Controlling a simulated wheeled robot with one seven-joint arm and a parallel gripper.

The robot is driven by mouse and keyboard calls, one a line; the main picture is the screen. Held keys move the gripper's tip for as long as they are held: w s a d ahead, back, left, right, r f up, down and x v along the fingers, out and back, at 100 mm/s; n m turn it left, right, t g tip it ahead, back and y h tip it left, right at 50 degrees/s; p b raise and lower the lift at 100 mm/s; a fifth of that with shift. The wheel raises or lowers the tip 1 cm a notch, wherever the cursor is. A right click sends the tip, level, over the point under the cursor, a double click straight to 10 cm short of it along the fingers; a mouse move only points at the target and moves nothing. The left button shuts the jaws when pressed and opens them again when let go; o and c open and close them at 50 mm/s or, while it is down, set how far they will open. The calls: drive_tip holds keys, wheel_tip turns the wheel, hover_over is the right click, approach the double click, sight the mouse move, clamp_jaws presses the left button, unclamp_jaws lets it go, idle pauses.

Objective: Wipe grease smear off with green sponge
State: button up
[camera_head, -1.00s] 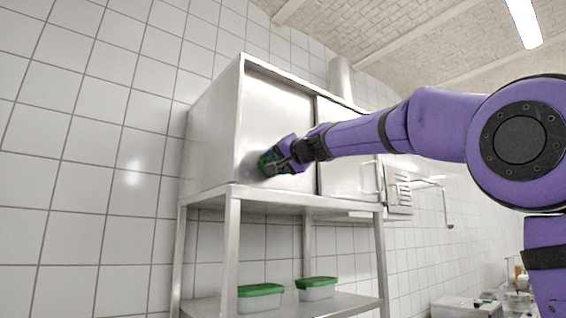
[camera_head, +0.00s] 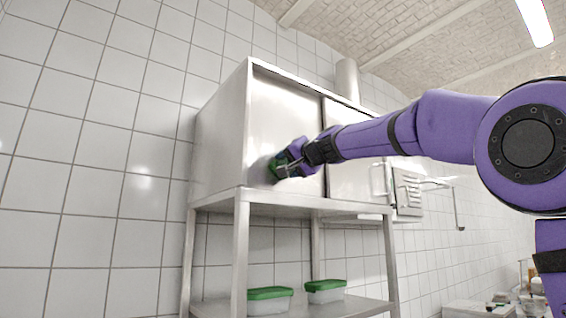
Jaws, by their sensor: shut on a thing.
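My gripper (camera_head: 284,164) is shut on the green sponge (camera_head: 275,168) at the left door (camera_head: 285,112) of the steel cabinet. Only a little of the sponge shows, at the gripper's left end; the gripper hides the rest. The sponge appears to be against the door's lower left part, but I cannot tell for sure whether it touches. A dark shade lies on the door around the sponge. I cannot make out a grease smear apart from it.
The cabinet stands on a steel frame with a lower shelf (camera_head: 360,306). Two green-lidded boxes, a left one (camera_head: 268,300) and a right one (camera_head: 325,292), sit on that shelf. A ladle (camera_head: 459,215) and a slotted tool (camera_head: 408,196) hang right of the cabinet. Tiled wall is at left.

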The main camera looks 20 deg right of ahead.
sight(281, 161)
drive_tip(key=shift+w+d, duration=0.4)
drive_tip(key=shift+d, duration=0.85)
drive_tip(key=shift+w+d, duration=0.4)
drive_tip(key=shift+d, duration=0.85)
drive_tip(key=shift+w+d, duration=0.4)
drive_tip(key=shift+d, duration=0.85)
drive_tip(key=shift+a, duration=0.1)
drive_tip(key=shift+s+a, duration=0.55)
drive_tip(key=shift+a, duration=1.15)
drive_tip(key=shift+s+a, duration=0.5)
drive_tip(key=shift+a, duration=1.2)
drive_tip(key=shift+s+a, duration=0.55)
drive_tip(key=shift+a, duration=1.15)
drive_tip(key=shift+v, duration=2.95)
drive_tip(key=shift+s+d, duration=0.1)
